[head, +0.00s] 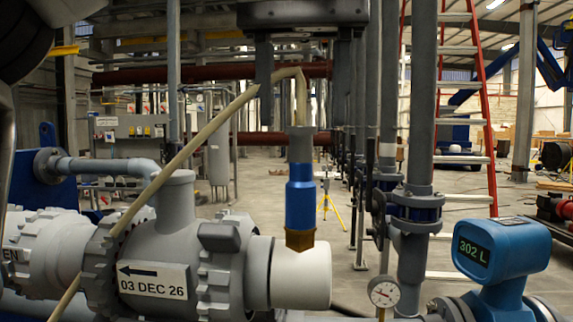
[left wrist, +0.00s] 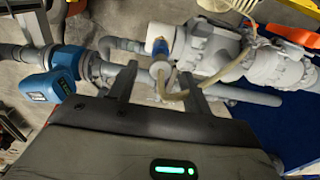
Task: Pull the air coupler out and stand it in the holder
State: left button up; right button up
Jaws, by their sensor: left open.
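The air coupler (head: 300,195) is upright, with a grey top, a blue sleeve and a brass lower end. Its brass end meets the top of a white cylinder (head: 302,275); how deep it sits is hidden. A beige hose (head: 213,125) loops from its top down to the left. My left gripper (head: 303,82) is open above the coupler, fingers pointing down on either side of the hose and not touching the coupler. In the left wrist view, the coupler (left wrist: 160,50) lies between and beyond the open fingertips (left wrist: 156,72). I cannot identify the holder. My right gripper is out of view.
A grey valve body (head: 175,240) with an arrow label and a raised neck stands left of the coupler. Right are vertical pipes (head: 421,110), a pressure gauge (head: 383,291) and a blue meter (head: 500,245) reading 302 L. A red ladder stands behind.

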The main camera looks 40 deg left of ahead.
aim_at(302, 180)
pick_arm(q)
jog(key=shift+a, duration=0.15)
jog(key=shift+f, duration=0.4)
notch_tip(302, 180, down, 7)
jog(key=shift+r+b, duration=0.1)
jog(key=shift+b, duration=0.8)
jog(key=shift+f, duration=0.3)
jog(key=shift+f+b, duration=0.35)
jog(key=shift+f, duration=0.15)
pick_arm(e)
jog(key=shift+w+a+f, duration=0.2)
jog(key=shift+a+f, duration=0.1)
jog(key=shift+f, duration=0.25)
